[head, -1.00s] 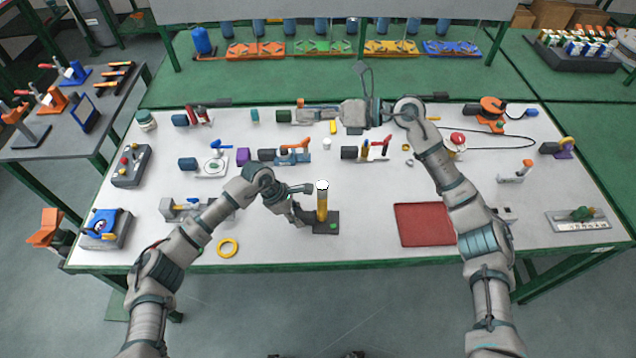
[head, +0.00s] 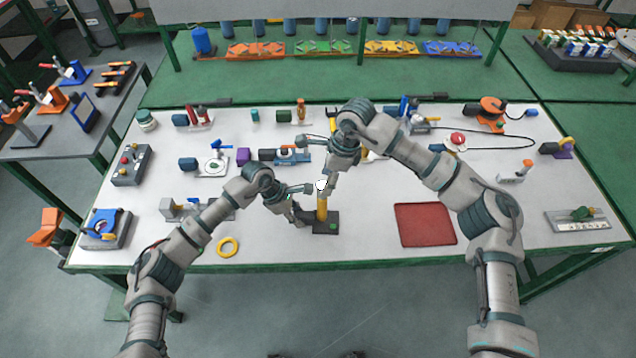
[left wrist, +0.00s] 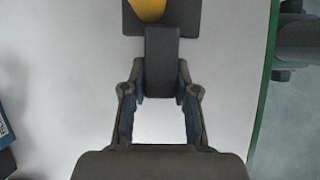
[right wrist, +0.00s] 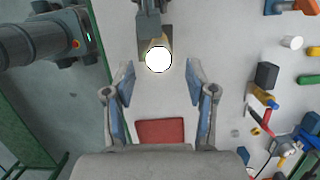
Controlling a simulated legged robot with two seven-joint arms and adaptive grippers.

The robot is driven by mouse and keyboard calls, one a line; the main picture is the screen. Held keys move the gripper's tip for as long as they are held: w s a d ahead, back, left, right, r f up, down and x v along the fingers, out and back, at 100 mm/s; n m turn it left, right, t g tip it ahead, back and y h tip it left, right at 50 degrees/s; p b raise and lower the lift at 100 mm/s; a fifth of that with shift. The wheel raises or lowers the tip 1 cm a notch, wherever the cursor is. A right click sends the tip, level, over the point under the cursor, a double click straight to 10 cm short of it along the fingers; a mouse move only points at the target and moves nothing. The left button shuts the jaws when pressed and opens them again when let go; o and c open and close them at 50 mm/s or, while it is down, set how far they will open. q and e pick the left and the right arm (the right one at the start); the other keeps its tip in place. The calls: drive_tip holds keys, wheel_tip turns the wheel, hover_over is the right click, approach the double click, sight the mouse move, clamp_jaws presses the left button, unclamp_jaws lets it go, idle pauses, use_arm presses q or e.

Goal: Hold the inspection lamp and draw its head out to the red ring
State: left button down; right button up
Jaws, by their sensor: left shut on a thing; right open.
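The inspection lamp has a dark base (head: 326,227), a yellow post (head: 322,209) and a white, bright head (head: 321,186). It stands upright near the table's front edge. In the right wrist view the head (right wrist: 158,60) shows as a white disc between and beyond the fingertips. My left gripper (head: 298,209) is shut on a dark block at the lamp's left side; the left wrist view shows this block (left wrist: 160,65) between the fingers (left wrist: 160,92). My right gripper (head: 326,178) is open, close to the head. I cannot make out a red ring.
A red mat (head: 425,224) lies right of the lamp. A yellow ring (head: 228,247) lies to the left near the front edge. Several tools and fixtures stand behind, among them a blue clamp fixture (head: 292,156). The white tabletop between lamp and mat is bare.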

drive_tip(key=shift+x, duration=1.55)
drive_tip(key=c, duration=0.9)
drive_tip(key=shift+r, duration=0.1)
drive_tip(key=shift+w+r, duration=0.1)
drive_tip(key=shift+r, duration=0.25)
drive_tip(key=shift+a+r+v, duration=0.1)
drive_tip(key=shift+a+v, duration=0.35)
drive_tip(key=shift+v, duration=1.35)
drive_tip(key=shift+a+r+v, duration=0.1)
drive_tip(key=shift+a+v, duration=0.3)
drive_tip(key=shift+v, duration=1.35)
drive_tip(key=shift+a+r+v, duration=0.1)
drive_tip(key=shift+a+v, duration=0.35)
drive_tip(key=shift+v, duration=1.35)
drive_tip(key=o, duration=1)
